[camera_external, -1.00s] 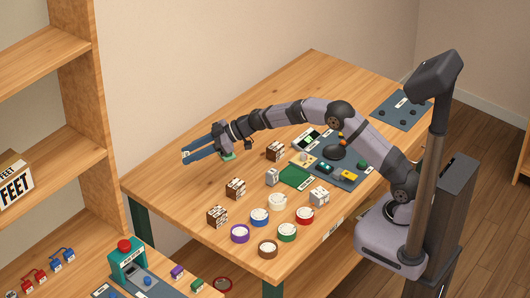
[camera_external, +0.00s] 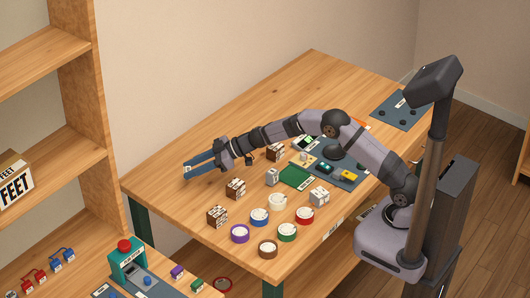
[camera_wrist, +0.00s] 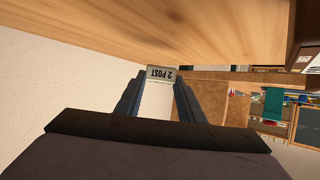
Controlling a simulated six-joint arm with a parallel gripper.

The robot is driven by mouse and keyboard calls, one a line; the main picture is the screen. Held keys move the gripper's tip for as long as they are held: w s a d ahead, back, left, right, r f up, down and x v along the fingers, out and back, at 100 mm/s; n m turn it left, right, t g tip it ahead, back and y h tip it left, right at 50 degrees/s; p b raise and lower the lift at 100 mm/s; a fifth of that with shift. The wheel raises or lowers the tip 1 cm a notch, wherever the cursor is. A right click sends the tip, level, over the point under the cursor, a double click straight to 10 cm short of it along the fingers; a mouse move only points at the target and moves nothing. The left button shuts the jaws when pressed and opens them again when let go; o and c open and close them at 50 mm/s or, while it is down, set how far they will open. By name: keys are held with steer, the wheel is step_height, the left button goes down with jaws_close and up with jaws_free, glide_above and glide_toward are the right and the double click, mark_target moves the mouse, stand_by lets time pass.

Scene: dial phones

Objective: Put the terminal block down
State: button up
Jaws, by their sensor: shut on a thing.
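My gripper (camera_external: 187,169) reaches out over the left part of the wooden table, with its blue fingers pointing left and slightly down. In the wrist view my gripper (camera_wrist: 160,82) is shut on the terminal block (camera_wrist: 160,73), a small pale block labelled "2 POST", which sits between the fingertips. The label reads upside down there.
Brown-and-white blocks (camera_external: 235,188) and coloured round rings (camera_external: 260,217) stand in front of my gripper on the table (camera_external: 160,190). A grey block (camera_external: 271,177) and a dark board with parts (camera_external: 348,176) lie to the right. The table's back left is clear.

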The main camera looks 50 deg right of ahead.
mark_target(196, 184)
steer(key=shift+f, duration=1.8)
steer(key=shift+f+b, duration=0.15)
steer(key=shift+b, duration=0.15)
steer(key=o, duration=1)
steer(key=shift+s+d+r, duration=0.25)
steer(key=shift+d+r, duration=0.1)
steer(key=shift+r, duration=0.05)
steer(key=v, duration=1.1)
steer(key=shift+s, duration=0.1)
